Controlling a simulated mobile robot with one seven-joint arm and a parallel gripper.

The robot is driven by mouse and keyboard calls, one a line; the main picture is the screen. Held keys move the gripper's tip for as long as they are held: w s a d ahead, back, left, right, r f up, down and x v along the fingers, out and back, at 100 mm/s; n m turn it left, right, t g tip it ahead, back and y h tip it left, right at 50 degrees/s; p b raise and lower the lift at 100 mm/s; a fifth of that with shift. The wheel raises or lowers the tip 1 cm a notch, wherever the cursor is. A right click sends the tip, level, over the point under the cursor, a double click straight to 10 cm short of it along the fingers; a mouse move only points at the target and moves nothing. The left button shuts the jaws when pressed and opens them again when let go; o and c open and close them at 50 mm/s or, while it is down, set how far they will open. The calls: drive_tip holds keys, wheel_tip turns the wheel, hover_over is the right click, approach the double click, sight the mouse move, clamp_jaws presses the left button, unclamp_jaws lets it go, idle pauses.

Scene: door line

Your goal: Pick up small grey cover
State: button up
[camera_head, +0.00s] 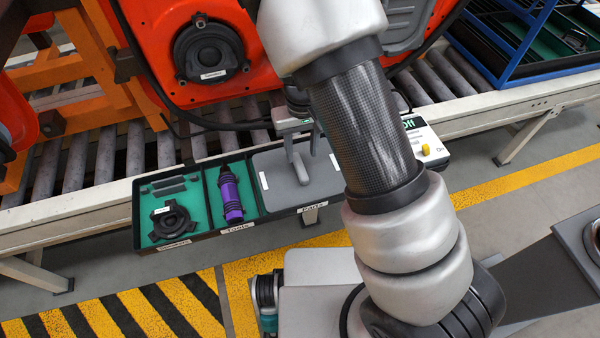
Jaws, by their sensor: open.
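The small grey cover (278,190) is a flat grey panel with white strips near its left and right edges. It lies in the right compartment, labelled Parts, of the black tray (205,240). My gripper (309,166) points down over the cover, with its fingers apart and nothing seen between them. One fingertip appears against the middle of the cover; I cannot tell whether it touches. My arm hides the cover's right side and part of the gripper.
The tray's other compartments hold a purple tool (230,195) and a black round speaker (172,221). An orange door (240,90) hangs close behind the gripper. A control box (428,140) with a yellow knob stands right. A roller conveyor (100,155) runs behind.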

sight(300, 165)
drive_tip(key=f, duration=0.3)
drive_tip(key=f+b, duration=0.1)
drive_tip(key=shift+s+a+f, duration=0.2)
drive_tip(key=shift+s+f, duration=0.05)
drive_tip(key=shift+f, duration=0.15)
drive_tip(key=shift+f+b, duration=0.25)
drive_tip(key=shift+b, duration=0.05)
clamp_jaws()
idle(0.3)
idle(1.2)
